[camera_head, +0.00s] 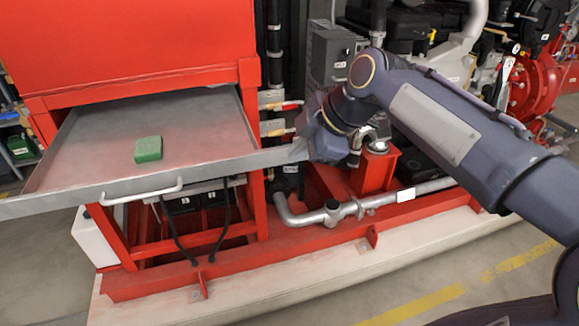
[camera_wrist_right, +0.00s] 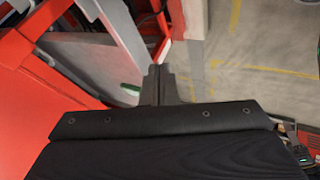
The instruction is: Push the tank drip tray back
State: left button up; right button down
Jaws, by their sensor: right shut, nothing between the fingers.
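The grey metal drip tray (camera_head: 95,125) sticks out from under the red tank (camera_head: 130,35). Its front lip carries a pale bar handle (camera_head: 142,192). A green block (camera_head: 148,149) lies on the tray floor. My right gripper (camera_head: 303,146) is at the right end of the tray's front lip; its fingers are mostly hidden behind my wrist there. In the right wrist view the gripper (camera_wrist_right: 160,72) is shut and empty, its tips close to a grey panel of the tray (camera_wrist_right: 90,60). I cannot tell whether they touch. My left gripper is not in view.
The red frame post (camera_head: 250,110) stands right beside the tray. A silver pipe (camera_head: 330,212) and red base frame (camera_head: 200,270) lie below. Pump machinery (camera_head: 530,85) stands at the back right. The floor in front, with yellow lines (camera_head: 420,305), is clear.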

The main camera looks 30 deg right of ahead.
aim_at(269, 160)
jog(key=w+f, duration=0.2)
jog(key=w, duration=0.1)
jog(key=w+a+f+p, duration=0.1)
jog(key=w+f, duration=0.1)
jog(key=f, duration=0.1)
jog(key=w+f, duration=0.2)
jog(key=w, duration=0.1)
jog(key=shift+w+a+f+p, duration=0.2)
jog(key=shift+w+f+p, duration=0.05)
jog(key=shift+w+p, duration=0.1)
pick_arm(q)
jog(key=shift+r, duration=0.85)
pick_arm(e)
jog(key=shift+w, duration=0.25)
